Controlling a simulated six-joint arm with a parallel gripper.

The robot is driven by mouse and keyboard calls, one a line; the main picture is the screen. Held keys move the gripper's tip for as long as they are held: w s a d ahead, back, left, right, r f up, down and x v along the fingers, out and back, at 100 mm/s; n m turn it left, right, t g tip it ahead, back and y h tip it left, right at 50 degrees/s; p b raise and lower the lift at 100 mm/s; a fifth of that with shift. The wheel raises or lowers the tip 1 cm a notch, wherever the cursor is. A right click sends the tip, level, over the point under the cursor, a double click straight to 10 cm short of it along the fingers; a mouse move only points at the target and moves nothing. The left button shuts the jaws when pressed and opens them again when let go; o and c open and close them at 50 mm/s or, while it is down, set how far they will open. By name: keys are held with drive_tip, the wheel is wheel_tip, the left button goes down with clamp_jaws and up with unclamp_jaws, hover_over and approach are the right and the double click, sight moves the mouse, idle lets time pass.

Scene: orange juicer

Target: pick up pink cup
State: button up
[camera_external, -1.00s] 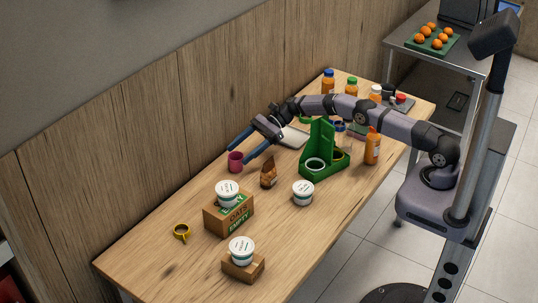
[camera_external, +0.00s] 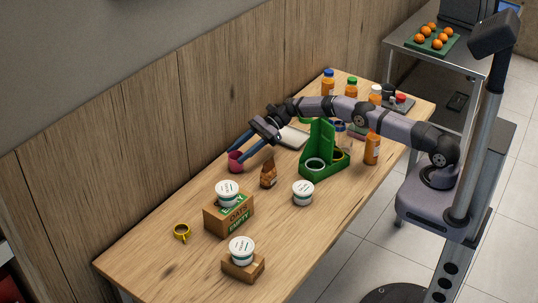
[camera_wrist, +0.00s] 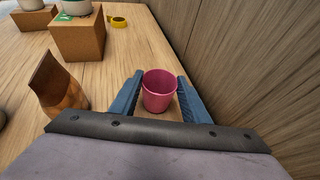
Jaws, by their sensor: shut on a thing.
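The pink cup (camera_external: 235,163) is near the wood-panelled wall, at the far left edge of the table. It also shows in the wrist view (camera_wrist: 159,92), upright and open at the top, between the two blue fingers of my gripper (camera_wrist: 157,88). My gripper (camera_external: 240,152) is shut on the cup, one finger on each side. The cup's lower part is partly hidden, and I cannot tell whether it is clear of the table.
A green holder (camera_external: 322,158) stands to the right. The wall is close behind the cup.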

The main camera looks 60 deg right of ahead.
wheel_tip(320, 180, up, 10)
drive_tip(key=b, duration=0.1)
idle(0.4)
drive_tip(key=shift+d+f, duration=0.1)
